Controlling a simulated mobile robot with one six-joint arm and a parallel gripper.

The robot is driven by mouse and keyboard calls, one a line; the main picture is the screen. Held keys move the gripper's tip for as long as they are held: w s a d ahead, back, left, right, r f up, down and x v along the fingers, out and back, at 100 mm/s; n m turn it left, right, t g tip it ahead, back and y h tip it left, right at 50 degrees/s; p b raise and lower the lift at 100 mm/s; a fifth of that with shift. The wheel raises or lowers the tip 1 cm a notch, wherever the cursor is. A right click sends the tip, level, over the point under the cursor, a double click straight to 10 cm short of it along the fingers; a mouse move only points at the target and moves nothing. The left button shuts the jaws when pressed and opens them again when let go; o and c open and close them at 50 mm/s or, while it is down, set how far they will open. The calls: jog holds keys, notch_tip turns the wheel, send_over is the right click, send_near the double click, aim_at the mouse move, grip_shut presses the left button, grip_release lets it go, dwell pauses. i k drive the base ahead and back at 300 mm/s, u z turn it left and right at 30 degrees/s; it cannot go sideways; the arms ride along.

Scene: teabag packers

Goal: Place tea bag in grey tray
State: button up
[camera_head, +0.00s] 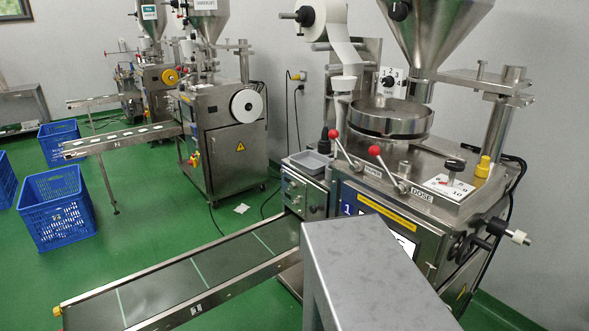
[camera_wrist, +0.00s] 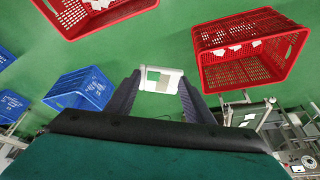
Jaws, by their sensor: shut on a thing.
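In the wrist view, my gripper (camera_wrist: 160,90) is shut on a tea bag (camera_wrist: 161,78), a white packet with a green patch. The bag sits between the two dark fingertips, with green floor behind it. My gripper does not show in the head view. There, a small grey tray (camera_head: 309,160) sits on the steel box at the left of the near packing machine (camera_head: 390,180), left of the red-knobbed levers. The tray looks empty. I cannot make out the tray in the wrist view.
An inclined conveyor (camera_head: 170,290) runs left from the near machine. Blue crates (camera_head: 57,210) and a white packet (camera_head: 241,208) are on the green floor. Red crates (camera_wrist: 245,72) holding white packets show in the wrist view. Levers and a hopper (camera_head: 435,30) crowd the machine top.

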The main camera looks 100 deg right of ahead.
aim_at(312, 166)
jog(key=k, duration=1.5)
jog(key=z, duration=1.05)
jog(key=i, duration=1.05)
